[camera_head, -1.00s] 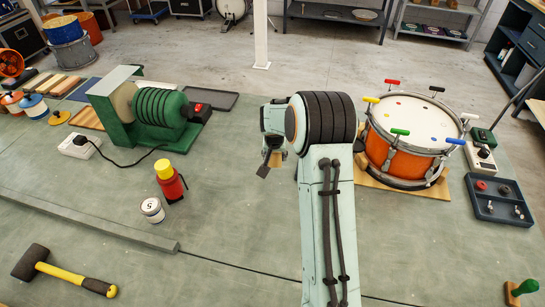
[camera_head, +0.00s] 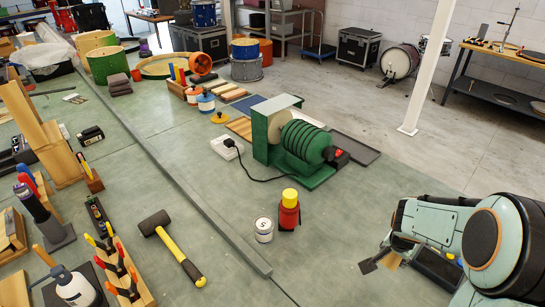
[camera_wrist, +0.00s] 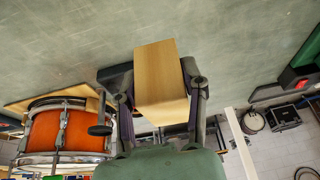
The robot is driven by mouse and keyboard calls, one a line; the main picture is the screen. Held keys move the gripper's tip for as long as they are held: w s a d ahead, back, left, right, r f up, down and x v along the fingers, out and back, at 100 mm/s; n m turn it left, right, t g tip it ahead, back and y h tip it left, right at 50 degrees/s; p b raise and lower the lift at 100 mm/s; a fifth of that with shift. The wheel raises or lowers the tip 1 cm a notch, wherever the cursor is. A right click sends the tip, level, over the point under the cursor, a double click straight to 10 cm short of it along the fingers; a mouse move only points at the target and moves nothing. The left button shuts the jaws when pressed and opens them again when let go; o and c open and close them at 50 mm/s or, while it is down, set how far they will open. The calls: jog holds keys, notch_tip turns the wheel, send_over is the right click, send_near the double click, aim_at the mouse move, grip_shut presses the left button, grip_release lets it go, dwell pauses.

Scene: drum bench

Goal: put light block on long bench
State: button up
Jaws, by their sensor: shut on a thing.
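The light block (camera_wrist: 162,75), pale wood with square faces, sits between the two fingers of my gripper (camera_wrist: 162,98) in the wrist view. The fingers press on its left and right sides. In the head view my gripper (camera_head: 380,262) is at the lower right, pointing down, with only a small tan bit of the block (camera_head: 393,261) showing behind it. The long green bench top (camera_head: 335,225) spreads below. The block appears held above it; the exact gap is hard to tell.
A green grinder-like machine (camera_head: 300,140) with a cord stands left of my arm. A red bottle with a yellow cap (camera_head: 289,210) and a small can (camera_head: 264,230) stand nearer. A grey rail (camera_head: 185,185) crosses the bench, beside a mallet (camera_head: 170,245). The orange drum (camera_wrist: 65,130) shows in the wrist view.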

jog(key=s+a+n+t+y, duration=0.15)
jog(key=a+n, duration=0.25)
jog(key=a, duration=1.1)
jog(key=s+a+n+g+y, duration=0.1)
jog(key=s+a+n, duration=0.2)
jog(key=a, duration=1.2)
jog(key=s+a+n+y, duration=0.2)
jog(key=s+a+n, duration=0.4)
jog(key=s+a, duration=0.5)
jog(key=s+a+n+y, duration=0.1)
jog(key=s+a+n, duration=0.4)
jog(key=s+a, duration=0.65)
jog(key=a+f, duration=0.2)
jog(key=a, duration=0.1)
jog(key=a+f, duration=0.5)
jog(key=a, duration=0.1)
jog(key=shift+w+a+f, duration=0.2)
jog(key=shift+w+f, duration=0.1)
jog(key=shift+w, duration=0.1)
jog(key=shift+w+a+f, duration=0.1)
jog(key=shift+a+f, duration=0.4)
jog(key=shift+f, duration=0.05)
jog(key=shift+a+f, duration=0.1)
jog(key=shift+f, duration=1.5)
jog(key=shift+f, duration=0.1)
